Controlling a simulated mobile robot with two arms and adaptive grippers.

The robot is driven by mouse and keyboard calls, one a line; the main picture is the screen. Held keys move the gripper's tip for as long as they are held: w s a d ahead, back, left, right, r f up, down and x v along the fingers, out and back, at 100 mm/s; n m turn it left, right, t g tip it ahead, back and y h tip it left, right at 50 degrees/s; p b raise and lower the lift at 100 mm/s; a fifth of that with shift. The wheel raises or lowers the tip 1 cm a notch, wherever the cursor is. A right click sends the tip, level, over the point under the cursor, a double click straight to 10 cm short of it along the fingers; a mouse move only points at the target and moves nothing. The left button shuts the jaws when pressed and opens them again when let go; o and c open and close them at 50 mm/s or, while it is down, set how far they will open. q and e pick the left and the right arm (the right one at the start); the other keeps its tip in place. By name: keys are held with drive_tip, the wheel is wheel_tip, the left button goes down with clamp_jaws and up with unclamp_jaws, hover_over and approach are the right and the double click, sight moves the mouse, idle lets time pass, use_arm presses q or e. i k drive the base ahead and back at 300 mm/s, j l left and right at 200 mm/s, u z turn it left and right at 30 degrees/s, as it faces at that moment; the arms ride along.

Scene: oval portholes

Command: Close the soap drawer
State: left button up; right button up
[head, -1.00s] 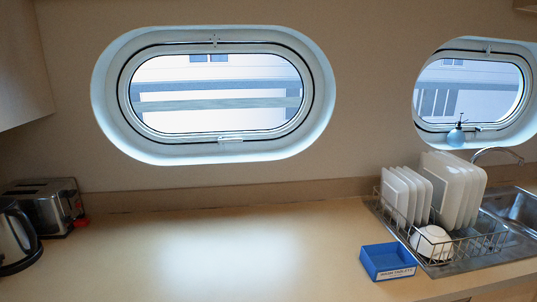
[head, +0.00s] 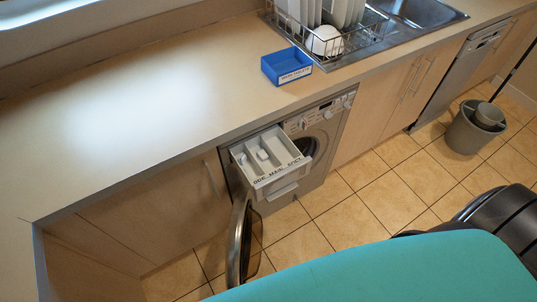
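The soap drawer (head: 272,160) is pulled out from the upper left of the washing machine (head: 318,140), below the counter. It is white with several compartments, and its front carries dark lettering. The machine's round door (head: 238,248) stands open below and to the left of the drawer. Neither of my grippers is in view.
The counter (head: 130,100) runs above the machine, with a blue tray (head: 287,68) near its edge. A dish rack (head: 335,45) holds plates by the sink (head: 415,12). A grey bin (head: 475,128) stands on the tiled floor (head: 385,185). A teal surface (head: 400,275) fills the bottom right.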

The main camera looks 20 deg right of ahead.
sight(271, 179)
drive_tip(key=z, duration=0.9)
